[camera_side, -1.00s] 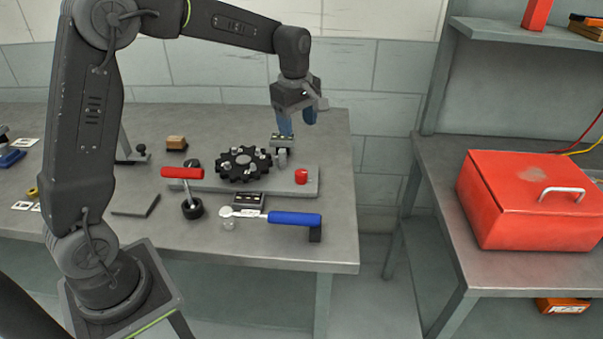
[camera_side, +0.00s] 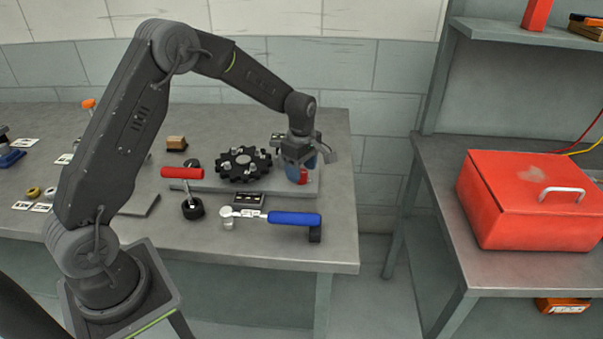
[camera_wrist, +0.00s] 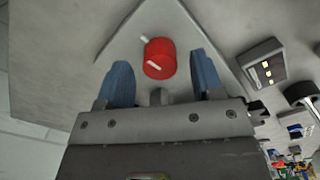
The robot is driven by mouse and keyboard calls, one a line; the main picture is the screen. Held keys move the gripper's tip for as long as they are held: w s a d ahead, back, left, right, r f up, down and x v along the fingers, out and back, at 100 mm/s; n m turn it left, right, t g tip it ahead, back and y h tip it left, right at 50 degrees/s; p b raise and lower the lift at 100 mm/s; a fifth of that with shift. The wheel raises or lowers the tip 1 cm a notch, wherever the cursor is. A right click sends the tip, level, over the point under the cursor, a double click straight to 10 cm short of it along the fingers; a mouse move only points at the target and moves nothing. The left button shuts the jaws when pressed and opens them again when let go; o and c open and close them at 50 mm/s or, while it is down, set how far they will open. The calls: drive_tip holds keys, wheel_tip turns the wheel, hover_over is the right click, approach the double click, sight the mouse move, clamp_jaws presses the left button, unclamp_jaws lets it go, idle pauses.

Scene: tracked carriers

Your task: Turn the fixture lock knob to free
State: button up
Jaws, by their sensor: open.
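The red lock knob (camera_side: 303,177) stands on the right end of the grey fixture plate (camera_side: 266,185). In the wrist view the knob (camera_wrist: 160,60) is a red cylinder with a white line across its top, and a white mark (camera_wrist: 145,40) lies on the plate beside it. My gripper (camera_side: 306,170) is open and low over the knob. In the wrist view its two blue fingers (camera_wrist: 160,75) stand either side of the knob, with a gap on both sides. The fingers partly hide the knob in the side view.
A black toothed wheel (camera_side: 243,164) sits on the plate left of my gripper. A blue-handled tool (camera_side: 294,219) lies in front, and a red-handled lever (camera_side: 183,173) stands at the plate's left end. A red box (camera_side: 530,200) is on the right bench.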

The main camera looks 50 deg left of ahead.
drive_tip(key=shift+f, duration=0.9)
drive_tip(key=c, duration=0.9)
